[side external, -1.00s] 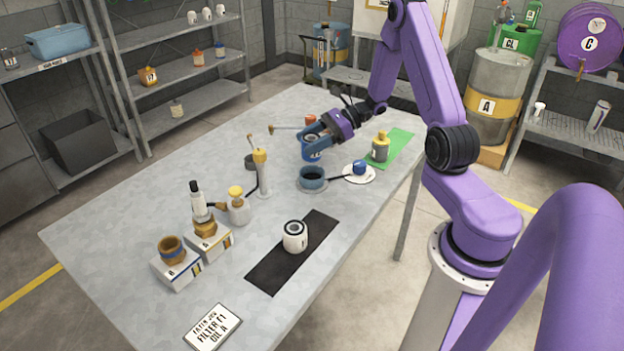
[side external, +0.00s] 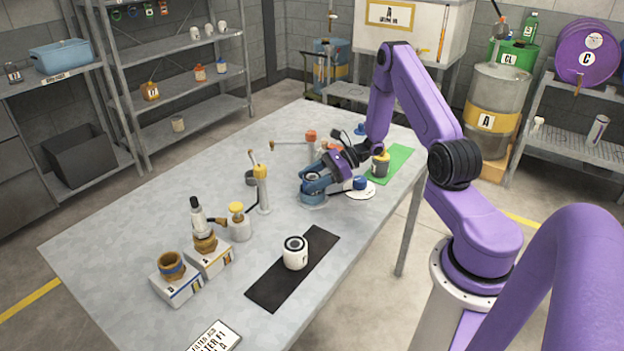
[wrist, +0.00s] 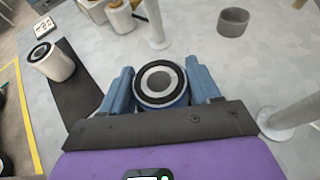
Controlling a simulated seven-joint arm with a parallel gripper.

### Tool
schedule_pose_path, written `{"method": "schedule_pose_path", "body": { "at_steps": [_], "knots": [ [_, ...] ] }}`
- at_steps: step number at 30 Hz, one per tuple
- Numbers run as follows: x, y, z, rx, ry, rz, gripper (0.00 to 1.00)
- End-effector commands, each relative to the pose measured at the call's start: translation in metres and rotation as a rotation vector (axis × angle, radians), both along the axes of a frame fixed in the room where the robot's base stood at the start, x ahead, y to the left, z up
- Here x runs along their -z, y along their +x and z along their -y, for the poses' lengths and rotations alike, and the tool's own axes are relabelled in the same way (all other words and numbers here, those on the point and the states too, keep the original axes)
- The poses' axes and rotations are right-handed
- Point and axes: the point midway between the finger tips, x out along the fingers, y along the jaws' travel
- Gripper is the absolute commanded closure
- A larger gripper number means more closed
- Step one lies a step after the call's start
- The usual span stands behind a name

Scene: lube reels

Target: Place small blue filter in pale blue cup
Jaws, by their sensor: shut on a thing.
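My gripper (side external: 325,172) is low over the table, pointing down at the place of the pale blue cup (side external: 318,200). The filter is upright, with a black ring and pale inner ring on top and a blue body below. It is at the cup, but I cannot tell how deep it sits inside.
A white filter (side external: 295,252) stands on a black mat (side external: 270,287). A yellow-topped bottle (side external: 380,164) stands on a green mat (side external: 400,160). A pump post (side external: 262,190) is to the left.

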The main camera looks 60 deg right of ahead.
Motion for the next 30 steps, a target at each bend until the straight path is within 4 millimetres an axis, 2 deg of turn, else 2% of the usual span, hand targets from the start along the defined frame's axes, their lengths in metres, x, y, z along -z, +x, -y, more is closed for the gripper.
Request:
{"method": "schedule_pose_path", "body": {
  "at_steps": [7,8,9,10,21,30],
  "knots": [
    [0.003,0.0,0.0,0.0,0.001,0.0,0.74],
    [0.003,0.0,0.0,0.0,0.0,0.0,0.29],
    [0.003,0.0,0.0,0.0,0.0,0.0,0.16],
    [0.003,0.0,0.0,0.0,0.0,0.0,0.13],
    [-0.001,0.0,0.0,0.0,0.0,0.0,0.13],
    [-0.02,-0.028,0.039,0.006,-0.001,0.003,0.13]
  ]
}}
